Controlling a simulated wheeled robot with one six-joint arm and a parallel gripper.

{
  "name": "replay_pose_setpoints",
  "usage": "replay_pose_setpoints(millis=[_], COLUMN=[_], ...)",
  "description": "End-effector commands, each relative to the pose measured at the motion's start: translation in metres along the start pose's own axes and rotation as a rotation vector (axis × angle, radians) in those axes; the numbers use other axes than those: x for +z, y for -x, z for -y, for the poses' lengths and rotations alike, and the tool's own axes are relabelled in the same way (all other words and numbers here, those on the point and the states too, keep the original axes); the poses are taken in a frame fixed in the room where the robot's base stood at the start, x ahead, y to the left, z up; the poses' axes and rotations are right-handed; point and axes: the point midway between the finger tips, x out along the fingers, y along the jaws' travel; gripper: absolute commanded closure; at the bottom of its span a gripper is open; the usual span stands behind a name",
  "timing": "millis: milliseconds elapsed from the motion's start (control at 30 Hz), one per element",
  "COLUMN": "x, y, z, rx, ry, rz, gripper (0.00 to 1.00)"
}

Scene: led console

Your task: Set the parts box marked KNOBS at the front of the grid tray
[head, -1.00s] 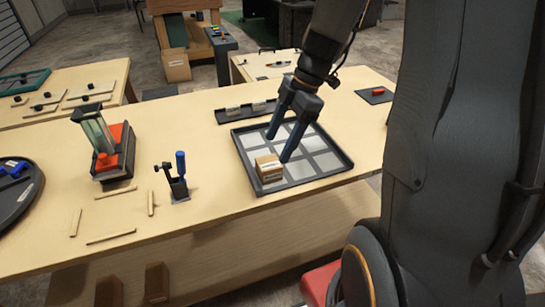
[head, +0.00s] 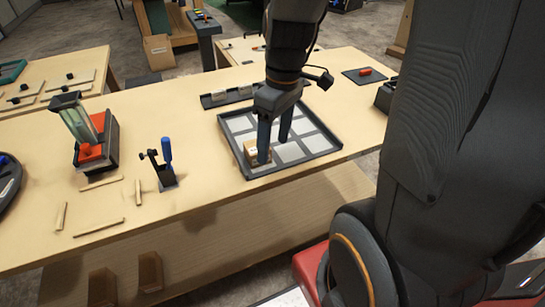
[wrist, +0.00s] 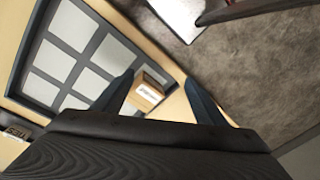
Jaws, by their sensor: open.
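A small cardboard parts box (head: 251,153) with a pale label sits in the front-left corner of the dark grid tray (head: 295,164). In the wrist view the box (wrist: 147,93) shows between the fingers, with lettering too small to read for certain. My gripper (head: 274,146) is open and points down over the tray's front part. In the head view one finger partly covers the box's right side, and the other is farther back over the cells. I cannot tell whether either finger touches the box.
A dark rack with small boxes (head: 228,96) stands behind the tray. A blue-handled clamp (head: 167,165) and a red device (head: 92,150) stand left. A dark mat with a red part (head: 367,73) lies back right.

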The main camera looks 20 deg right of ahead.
Motion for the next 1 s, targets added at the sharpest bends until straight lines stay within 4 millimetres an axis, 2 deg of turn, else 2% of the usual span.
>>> replay_pose_setpoints(millis=[200, 400, 1000], x=[0.012, 0.017, 0.018], y=[-0.016, -0.023, -0.025], z=[0.021, 0.030, 0.032], rx=[0.088, 0.126, 0.133], ry=[-0.354, -0.550, -0.596], rz=[-0.004, -0.032, -0.039], gripper=[0.35, 0.35, 0.35])
